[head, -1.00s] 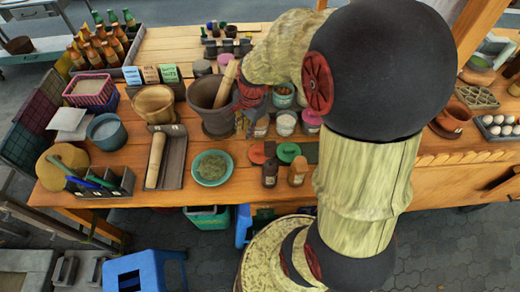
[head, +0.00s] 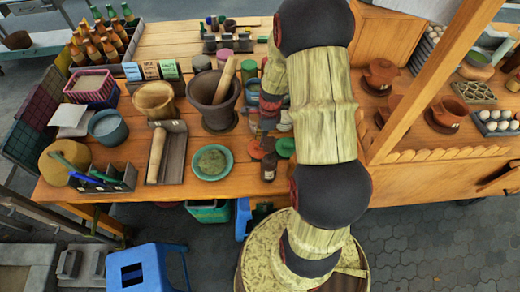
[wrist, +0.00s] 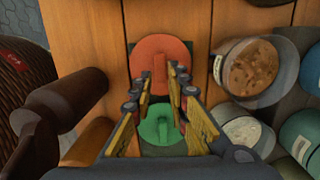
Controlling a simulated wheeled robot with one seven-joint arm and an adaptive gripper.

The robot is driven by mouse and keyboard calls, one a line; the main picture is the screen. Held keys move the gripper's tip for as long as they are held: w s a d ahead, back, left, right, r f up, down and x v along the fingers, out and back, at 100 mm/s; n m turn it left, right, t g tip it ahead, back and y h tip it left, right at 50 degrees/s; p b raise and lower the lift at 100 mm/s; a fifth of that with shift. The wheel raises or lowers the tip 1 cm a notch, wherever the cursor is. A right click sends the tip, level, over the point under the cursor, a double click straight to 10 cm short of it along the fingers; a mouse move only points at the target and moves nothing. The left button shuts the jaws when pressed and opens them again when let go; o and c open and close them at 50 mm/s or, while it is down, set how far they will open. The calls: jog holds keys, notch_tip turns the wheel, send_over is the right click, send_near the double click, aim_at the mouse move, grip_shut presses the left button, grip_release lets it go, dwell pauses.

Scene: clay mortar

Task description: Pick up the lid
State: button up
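Two round lids lie flat on a dark strip on the table. The orange-red lid (wrist: 150,52) is at the top of the wrist view; it is partly visible in the head view (head: 256,150). The green lid (wrist: 152,131) lies below it, partly covered by my fingers; in the head view (head: 286,147) it is partly behind my arm. My gripper (wrist: 160,82) is open and empty. Its fingertips point down over the lids, one each side of the orange lid's raised handle in the picture. I cannot tell how far above it they are.
Dark bottles (wrist: 62,105) stand close on the left in the wrist view. Open jars, one with brown contents (wrist: 252,66), crowd the right. A mortar (head: 216,112) with pestle and a teal bowl (head: 212,163) stand left of the lids in the head view.

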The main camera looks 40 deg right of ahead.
jog(key=f, duration=0.2)
jog(key=f+b, duration=0.1)
jog(key=shift+w+a+f, duration=0.25)
grip_shut()
jog(key=shift+r, duration=0.15)
